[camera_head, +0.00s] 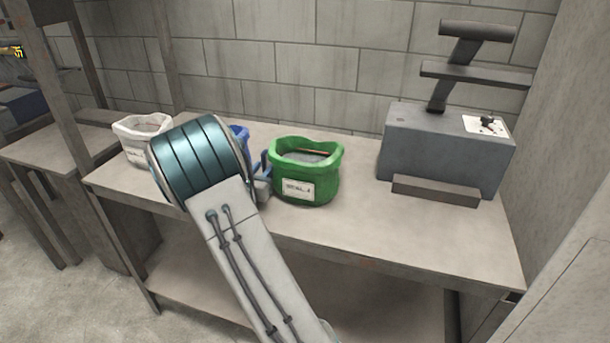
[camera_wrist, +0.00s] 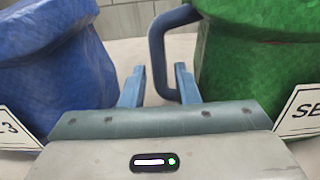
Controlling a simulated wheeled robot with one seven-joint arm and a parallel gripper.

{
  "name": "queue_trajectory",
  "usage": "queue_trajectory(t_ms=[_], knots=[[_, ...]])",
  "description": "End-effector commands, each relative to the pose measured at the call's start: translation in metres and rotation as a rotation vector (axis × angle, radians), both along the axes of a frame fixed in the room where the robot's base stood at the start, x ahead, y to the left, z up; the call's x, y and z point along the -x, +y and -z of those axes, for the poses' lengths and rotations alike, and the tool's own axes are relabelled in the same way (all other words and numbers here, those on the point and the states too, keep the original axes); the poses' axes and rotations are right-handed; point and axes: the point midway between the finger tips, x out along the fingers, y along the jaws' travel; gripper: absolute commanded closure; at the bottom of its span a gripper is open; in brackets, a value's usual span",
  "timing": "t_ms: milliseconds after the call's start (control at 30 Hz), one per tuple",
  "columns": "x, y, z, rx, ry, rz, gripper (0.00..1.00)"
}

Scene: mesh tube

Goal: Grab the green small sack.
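The green sack (camera_head: 325,180) stands upright on the table, with a white label on its front and a dark blue loop handle (camera_head: 265,163) on its left side. In the wrist view the green sack (camera_wrist: 245,70) fills the right side. Its handle (camera_wrist: 157,58) bows left from it. My gripper (camera_wrist: 160,84) is open, and the upright part of the handle shows between its two fingertips. The right finger lies close to the handle's lower end; I cannot tell if they touch. In the head view my arm hides most of the gripper.
A blue sack (camera_wrist: 60,70) stands close on the left of the gripper, mostly behind my arm in the head view (camera_head: 239,137). A white sack (camera_head: 140,138) is farther left. A grey machine (camera_head: 440,150) stands on the right. The table (camera_head: 400,228) is clear in front.

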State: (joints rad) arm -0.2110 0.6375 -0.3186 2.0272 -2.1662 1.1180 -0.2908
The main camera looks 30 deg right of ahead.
Motion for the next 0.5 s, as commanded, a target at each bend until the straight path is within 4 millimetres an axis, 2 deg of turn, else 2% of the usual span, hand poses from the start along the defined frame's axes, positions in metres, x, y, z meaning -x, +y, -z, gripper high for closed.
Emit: queue_trajectory(t_ms=[33,100,500], knots=[[0.0001,0.0001,0.0,0.0,0.0,0.0,0.87],[0.0001,0.0002,0.0,0.0,0.0,0.0,1.0],[0.0003,0.0003,0.0,0.0,0.0,0.0,1.0]])
